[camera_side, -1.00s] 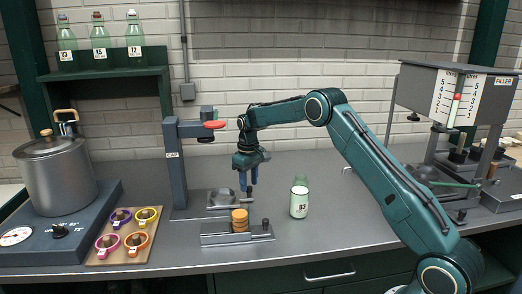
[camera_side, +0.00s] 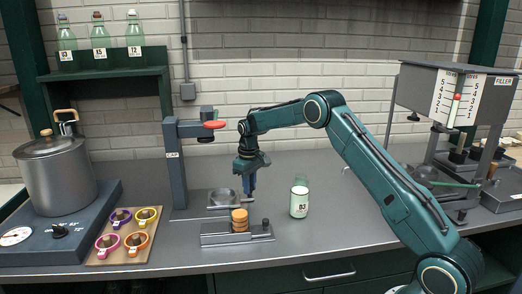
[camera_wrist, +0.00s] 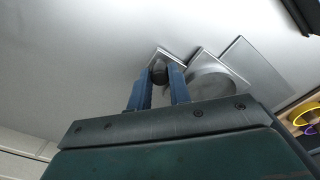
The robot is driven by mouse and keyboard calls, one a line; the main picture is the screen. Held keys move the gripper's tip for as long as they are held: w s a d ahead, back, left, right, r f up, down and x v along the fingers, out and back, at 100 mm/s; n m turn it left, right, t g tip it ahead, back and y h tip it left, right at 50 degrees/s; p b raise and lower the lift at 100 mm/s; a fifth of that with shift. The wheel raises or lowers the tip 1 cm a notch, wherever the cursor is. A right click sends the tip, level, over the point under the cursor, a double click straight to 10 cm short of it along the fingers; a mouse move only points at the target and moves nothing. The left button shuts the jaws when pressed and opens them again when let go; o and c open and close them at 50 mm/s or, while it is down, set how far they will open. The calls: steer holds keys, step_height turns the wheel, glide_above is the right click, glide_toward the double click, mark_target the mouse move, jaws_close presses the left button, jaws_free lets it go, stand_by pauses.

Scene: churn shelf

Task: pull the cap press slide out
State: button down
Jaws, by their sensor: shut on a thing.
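The cap press (camera_side: 175,165) is a grey post with a red-handled lever (camera_side: 214,125). Its slide (camera_side: 222,206) is a grey metal plate with a round dish, low beside the post. The slide also shows in the wrist view (camera_wrist: 208,70), where a dark knob (camera_wrist: 159,74) stands on its near end. My gripper (camera_side: 249,194) points down at the right end of the slide. In the wrist view its two blue fingers (camera_wrist: 159,86) are on either side of the knob, shut on it. The fingertips are small in the side view.
A tray with a stack of orange caps (camera_side: 239,220) sits just in front of the slide. A labelled bottle (camera_side: 299,202) stands to the right. The filler (camera_side: 455,95) is at right.

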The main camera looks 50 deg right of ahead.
steer(key=s+d, duration=0.5)
steer(key=shift+s+d, duration=0.15)
steer(key=shift+d, duration=0.1)
steer(key=c, duration=1.3)
jaws_free()
steer(key=shift+r, duration=0.1)
step_height(320, 180, up, 14)
steer(key=shift+a, duration=0.1)
